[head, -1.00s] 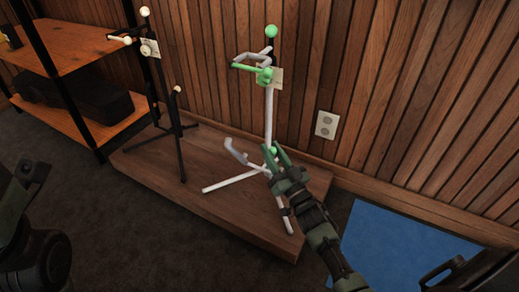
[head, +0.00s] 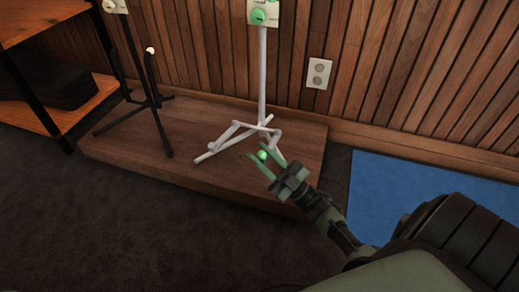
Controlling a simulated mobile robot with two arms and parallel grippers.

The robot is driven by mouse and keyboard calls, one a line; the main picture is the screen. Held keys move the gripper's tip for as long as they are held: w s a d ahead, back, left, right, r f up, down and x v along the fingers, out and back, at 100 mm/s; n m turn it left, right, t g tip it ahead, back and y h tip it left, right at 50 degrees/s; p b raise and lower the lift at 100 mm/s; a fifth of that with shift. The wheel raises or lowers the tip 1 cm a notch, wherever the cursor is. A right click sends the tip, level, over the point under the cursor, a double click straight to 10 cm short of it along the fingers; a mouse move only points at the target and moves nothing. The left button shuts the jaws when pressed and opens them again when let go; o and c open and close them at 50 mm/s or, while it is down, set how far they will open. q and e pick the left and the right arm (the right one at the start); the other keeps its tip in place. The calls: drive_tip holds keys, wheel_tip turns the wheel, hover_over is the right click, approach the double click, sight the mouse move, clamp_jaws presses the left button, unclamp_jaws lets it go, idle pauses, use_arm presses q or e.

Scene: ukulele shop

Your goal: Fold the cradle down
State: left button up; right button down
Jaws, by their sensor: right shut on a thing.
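The white stand (head: 262,80) stands upright on a wooden platform. A green clamp knob (head: 258,16) shows on its post at the top edge, and its upper part is cut off. The white cradle (head: 236,126) sits low in front of the post, just above the splayed legs. Its arms reach outward and down, and one carries a green ball tip (head: 263,155). My right gripper (head: 261,158) has its green fingers on either side of this ball and is shut on the cradle's tip. My left gripper is out of view.
A black stand (head: 160,100) is on the left of the wooden platform (head: 140,150). A shelf (head: 60,60) with a dark case is farther left. A blue mat (head: 400,195) lies right of the platform. The wall with an outlet (head: 318,73) is behind. Dark carpet in front is clear.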

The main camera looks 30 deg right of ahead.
drive_tip(key=shift+f+n, duration=0.35)
drive_tip(key=shift+n, duration=0.05)
drive_tip(key=shift+d, duration=0.1)
drive_tip(key=c, duration=1.1)
unclamp_jaws()
drive_tip(key=shift+c, duration=0.2)
drive_tip(key=shift+s+d+f+p, duration=0.15)
drive_tip(key=shift+s+p, duration=0.25)
drive_tip(key=shift+p, duration=0.15)
drive_tip(key=s+d+p, duration=0.5)
drive_tip(key=s, duration=0.5)
drive_tip(key=shift+s+d+f, duration=0.2)
drive_tip(key=shift+s+d, duration=0.2)
